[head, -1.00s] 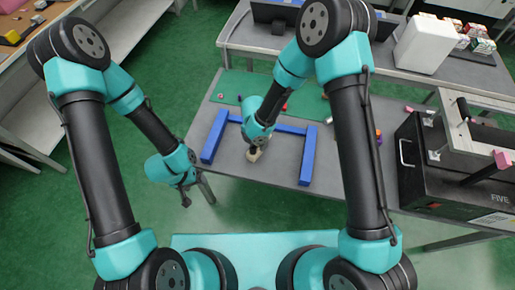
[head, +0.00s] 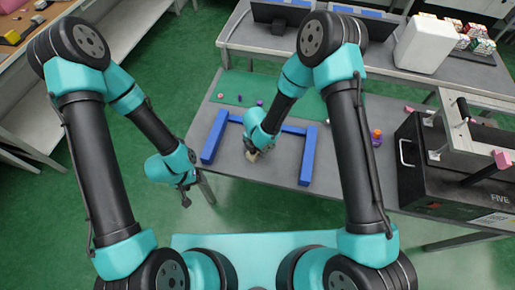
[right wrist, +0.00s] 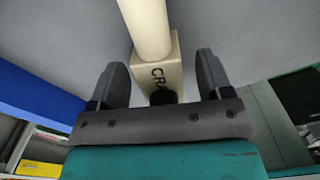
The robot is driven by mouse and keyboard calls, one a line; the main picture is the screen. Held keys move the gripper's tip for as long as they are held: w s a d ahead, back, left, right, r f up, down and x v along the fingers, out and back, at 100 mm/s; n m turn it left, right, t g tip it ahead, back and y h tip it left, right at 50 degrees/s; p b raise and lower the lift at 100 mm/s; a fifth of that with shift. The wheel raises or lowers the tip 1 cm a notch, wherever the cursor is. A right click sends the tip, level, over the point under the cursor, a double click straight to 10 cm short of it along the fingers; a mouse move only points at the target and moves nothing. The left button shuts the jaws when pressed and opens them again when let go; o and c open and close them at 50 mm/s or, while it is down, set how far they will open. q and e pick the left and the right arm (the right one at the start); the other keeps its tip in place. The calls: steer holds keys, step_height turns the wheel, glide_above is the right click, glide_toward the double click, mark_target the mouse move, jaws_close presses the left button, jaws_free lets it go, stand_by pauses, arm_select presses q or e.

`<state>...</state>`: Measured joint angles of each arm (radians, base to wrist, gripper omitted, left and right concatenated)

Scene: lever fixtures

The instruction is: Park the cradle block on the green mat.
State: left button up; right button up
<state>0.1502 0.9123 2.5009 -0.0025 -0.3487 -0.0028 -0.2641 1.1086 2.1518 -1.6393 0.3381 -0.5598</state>
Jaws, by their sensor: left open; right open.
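The cradle block (right wrist: 158,70) is cream, with dark letters "CRA" and a round cream bar at its top in the right wrist view. In the head view the block (head: 252,157) shows as a small pale patch under my right gripper (head: 252,149), inside the blue frame. In the right wrist view my right gripper (right wrist: 160,80) is open, its fingers on either side of the block with visible gaps. My left gripper (head: 185,200) is open, off the table's left front edge. The green mat (head: 236,86) lies at the table's back, partly hidden by my right arm.
A blue U-shaped frame (head: 307,160) stands around the block, open toward me. Small pink and purple pieces lie on the mat. An orange-and-purple piece (head: 377,138) stands right of my arm. A black case (head: 430,170) takes up the table's right end.

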steer(key=shift+c, duration=0.3)
steer(key=c, duration=1)
steer(key=shift+r, duration=0.15)
steer(key=shift+r, duration=1.7)
steer(key=s+r, duration=0.1)
steer(key=s, duration=1.5)
steer(key=shift+a+r, duration=0.15)
